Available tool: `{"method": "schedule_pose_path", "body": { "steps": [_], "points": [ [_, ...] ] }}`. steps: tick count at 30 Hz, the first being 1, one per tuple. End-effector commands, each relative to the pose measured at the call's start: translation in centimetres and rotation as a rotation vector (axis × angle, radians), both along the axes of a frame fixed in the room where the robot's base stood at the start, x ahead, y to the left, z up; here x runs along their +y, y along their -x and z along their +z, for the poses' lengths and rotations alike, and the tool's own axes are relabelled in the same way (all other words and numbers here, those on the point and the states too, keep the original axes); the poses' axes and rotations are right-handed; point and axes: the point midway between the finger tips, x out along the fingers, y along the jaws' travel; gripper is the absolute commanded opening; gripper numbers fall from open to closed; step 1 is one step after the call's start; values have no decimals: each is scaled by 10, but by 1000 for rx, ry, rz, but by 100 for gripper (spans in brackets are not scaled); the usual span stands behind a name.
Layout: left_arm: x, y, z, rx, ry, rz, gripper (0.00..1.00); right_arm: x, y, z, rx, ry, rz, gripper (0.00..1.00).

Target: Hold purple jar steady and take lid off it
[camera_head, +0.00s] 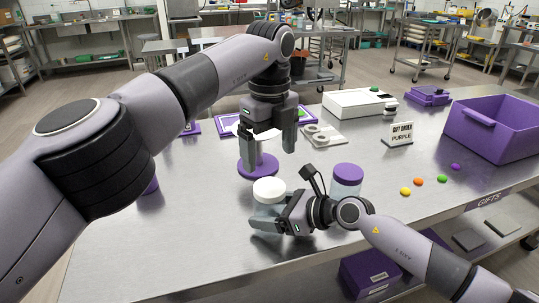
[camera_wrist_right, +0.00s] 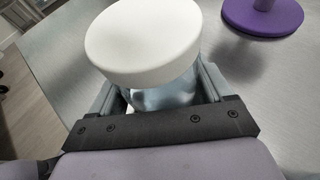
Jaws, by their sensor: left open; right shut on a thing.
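A jar with a white lid (camera_head: 269,190) stands near the table's front; its clear or bluish body (camera_wrist_right: 165,97) shows below the lid in the right wrist view. My right gripper (camera_head: 268,218) is shut around this body, below the lid. The lid sits on top. My left gripper (camera_head: 267,148) is open and empty, pointing down above and behind the white lid, near a purple round stand (camera_head: 262,170). A second jar with a purple lid (camera_head: 348,174) stands to the right, partly behind my right wrist. No jar with a clearly purple body shows.
A purple bin (camera_head: 492,128) stands at the right. A "Gift order purple" sign (camera_head: 401,134) and several coloured gummies (camera_head: 418,182) lie before it. A white box (camera_head: 360,103) is at the back. The table's left front is clear.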

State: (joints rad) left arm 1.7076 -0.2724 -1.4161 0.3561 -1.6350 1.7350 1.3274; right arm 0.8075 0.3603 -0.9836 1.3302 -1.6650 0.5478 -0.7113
Motion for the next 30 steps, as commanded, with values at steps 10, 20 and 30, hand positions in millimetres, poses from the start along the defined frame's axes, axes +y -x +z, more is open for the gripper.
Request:
{"method": "schedule_pose_path", "body": {
  "steps": [10,20,30],
  "points": [
    [0,0,0,-1,-1,-569,93,0,0,0,0,-1,0,0],
    [0,0,0,-1,-1,-1109,93,0,0,0,-1,-1,-1,0],
    [0,0,0,0,-1,-1665,93,0,0,1,0,-1,0,0]
  ]
}}
